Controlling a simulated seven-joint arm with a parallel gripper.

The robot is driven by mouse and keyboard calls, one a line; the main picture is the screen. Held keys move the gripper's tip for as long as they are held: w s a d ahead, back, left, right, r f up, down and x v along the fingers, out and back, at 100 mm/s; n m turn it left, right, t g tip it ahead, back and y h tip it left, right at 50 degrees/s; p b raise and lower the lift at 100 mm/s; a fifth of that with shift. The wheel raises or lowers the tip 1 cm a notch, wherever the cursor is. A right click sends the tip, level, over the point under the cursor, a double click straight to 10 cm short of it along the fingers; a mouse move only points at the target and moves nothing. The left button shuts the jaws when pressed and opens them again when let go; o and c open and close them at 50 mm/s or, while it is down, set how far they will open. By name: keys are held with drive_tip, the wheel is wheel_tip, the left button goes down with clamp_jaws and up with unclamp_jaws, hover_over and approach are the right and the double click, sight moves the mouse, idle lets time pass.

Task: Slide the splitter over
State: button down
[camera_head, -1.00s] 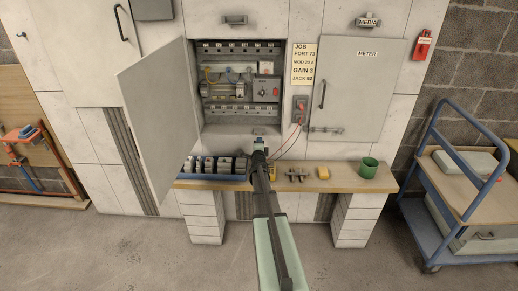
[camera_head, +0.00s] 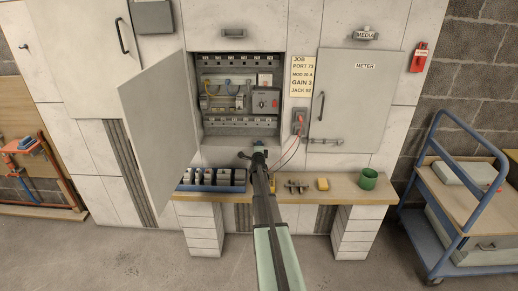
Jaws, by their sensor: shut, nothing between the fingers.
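The cabinet (camera_head: 196,141) stands open and holds rows of modules on rails. A grey box with a red knob (camera_head: 264,103) sits on the right of its middle row. Coloured wires and small parts fill the left of that row. I cannot tell which of these parts is the splitter. My gripper (camera_head: 258,150) is shut and empty, in front of the cabinet's lower edge and below the grey box. It is apart from the modules as far as I can see.
The open door (camera_head: 160,130) stands to the left. A red-handled switch (camera_head: 299,117) with wires is right of the opening. A blue trolley (camera_head: 440,215) stands far right.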

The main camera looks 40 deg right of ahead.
drive_tip(key=x, duration=0.3)
drive_tip(key=shift+w, duration=0.1)
drive_tip(key=v, duration=1.4)
drive_tip(key=shift+a, duration=0.1)
